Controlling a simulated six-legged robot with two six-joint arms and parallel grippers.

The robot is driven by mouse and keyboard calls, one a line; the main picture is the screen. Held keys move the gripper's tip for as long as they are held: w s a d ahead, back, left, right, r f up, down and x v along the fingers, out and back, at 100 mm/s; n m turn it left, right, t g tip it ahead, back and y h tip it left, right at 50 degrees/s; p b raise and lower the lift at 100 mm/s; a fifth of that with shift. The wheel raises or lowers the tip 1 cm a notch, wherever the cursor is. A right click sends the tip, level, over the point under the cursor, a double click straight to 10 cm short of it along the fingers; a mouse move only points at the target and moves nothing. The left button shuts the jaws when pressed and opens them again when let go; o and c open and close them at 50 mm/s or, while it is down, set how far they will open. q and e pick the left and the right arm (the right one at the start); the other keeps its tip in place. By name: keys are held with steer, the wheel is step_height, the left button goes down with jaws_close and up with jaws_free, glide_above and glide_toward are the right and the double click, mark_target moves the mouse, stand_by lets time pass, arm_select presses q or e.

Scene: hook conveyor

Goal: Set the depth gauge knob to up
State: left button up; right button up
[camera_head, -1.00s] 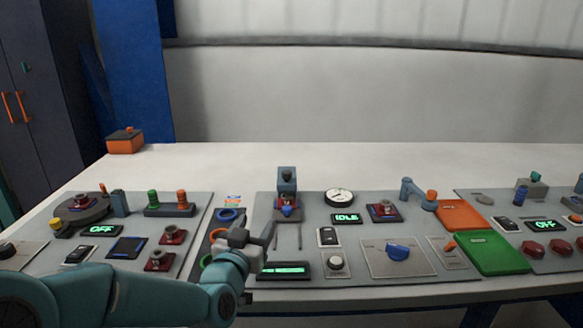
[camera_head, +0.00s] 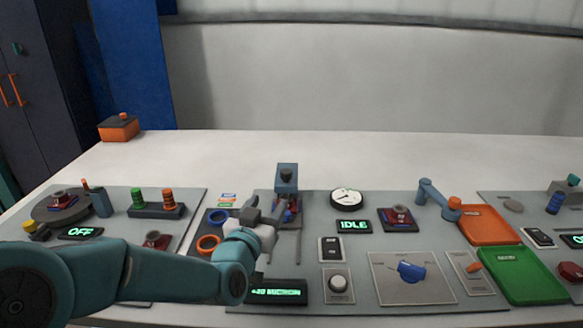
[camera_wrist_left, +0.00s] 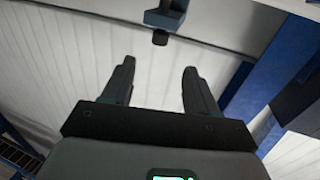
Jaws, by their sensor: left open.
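No knob bears a readable depth gauge label. A blue knob (camera_head: 411,271) sits on a square light plate (camera_head: 389,290) right of centre; its pointing direction is hard to read. A round white knob (camera_head: 338,283) sits on a smaller plate left of it. A white dial gauge with a needle (camera_head: 347,198) stands behind them. My left gripper (camera_head: 268,209) is open and empty, left of both knobs and in front of the blue-grey post (camera_head: 287,180). The left wrist view shows its two fingers apart (camera_wrist_left: 158,72), with nothing between them. My right gripper is out of view.
A green IDLE display (camera_head: 354,226) and a rocker switch (camera_head: 331,249) lie near the knobs. An orange tray (camera_head: 485,226) and a green tray (camera_head: 519,277) lie to the right. Blue (camera_head: 219,216) and orange (camera_head: 207,244) rings lie left of my gripper. The table behind is mostly clear.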

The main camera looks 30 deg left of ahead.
mark_target(288, 170)
arm_select(q)
steer(key=p+x, duration=0.1)
steer(key=x, duration=1.5)
steer(key=shift+w+a+p, duration=0.1)
steer(key=shift+a+p, duration=0.05)
steer(key=shift+p, duration=0.25)
